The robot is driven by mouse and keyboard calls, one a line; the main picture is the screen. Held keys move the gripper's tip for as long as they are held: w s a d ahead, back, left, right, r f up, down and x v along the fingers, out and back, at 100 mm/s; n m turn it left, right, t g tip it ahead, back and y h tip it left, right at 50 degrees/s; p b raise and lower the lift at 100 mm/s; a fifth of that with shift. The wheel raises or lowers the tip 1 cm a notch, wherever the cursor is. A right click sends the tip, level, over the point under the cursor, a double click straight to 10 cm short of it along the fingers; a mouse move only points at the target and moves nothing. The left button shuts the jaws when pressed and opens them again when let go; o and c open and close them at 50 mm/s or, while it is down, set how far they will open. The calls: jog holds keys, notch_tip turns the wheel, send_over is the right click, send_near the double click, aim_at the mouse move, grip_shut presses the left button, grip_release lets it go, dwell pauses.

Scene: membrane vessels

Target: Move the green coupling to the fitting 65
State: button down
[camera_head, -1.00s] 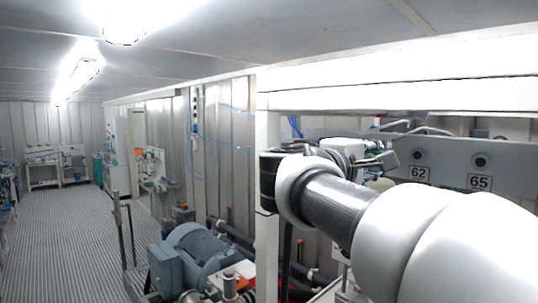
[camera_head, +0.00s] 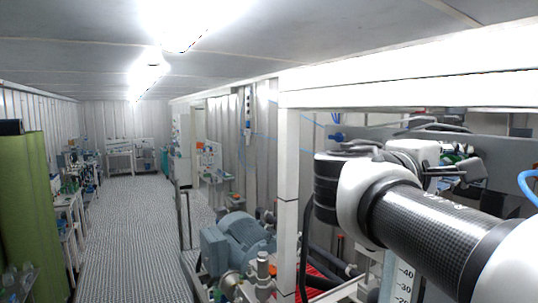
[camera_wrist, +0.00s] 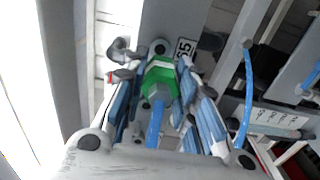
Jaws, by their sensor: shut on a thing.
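In the wrist view, my gripper (camera_wrist: 162,88) is shut on the green coupling (camera_wrist: 159,72), with a blue finger on each side. A blue hose (camera_wrist: 154,125) runs from the coupling back toward the camera. Just beyond the coupling is a round dark fitting (camera_wrist: 158,47) on a grey panel, beside a label reading 65 (camera_wrist: 186,48). I cannot tell whether the coupling touches this fitting. In the head view, my gripper (camera_head: 456,170) is small and partly hidden by my wrist.
In the head view, a white frame post (camera_head: 288,190) and beam (camera_head: 400,92) stand close to my arm. A blue-grey motor (camera_head: 236,243) is at lower middle. The ribbed aisle floor (camera_head: 130,230) at left is clear. Another blue hose (camera_wrist: 247,90) hangs at right in the wrist view.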

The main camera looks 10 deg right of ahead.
aim_at(444, 164)
jog(key=shift+x, duration=0.75)
jog(key=shift+p+x, duration=0.5)
jog(key=shift+x, duration=0.3)
jog(key=shift+p+x, duration=0.3)
jog(key=shift+x, duration=0.9)
jog(key=shift+b, duration=0.95)
jog(key=shift+w+d, duration=0.2)
jog(key=shift+d, duration=0.35)
dwell(0.3)
jog(key=c, duration=1.2)
grip_release()
jog(key=shift+a, duration=0.1)
jog(key=v, duration=1.2)
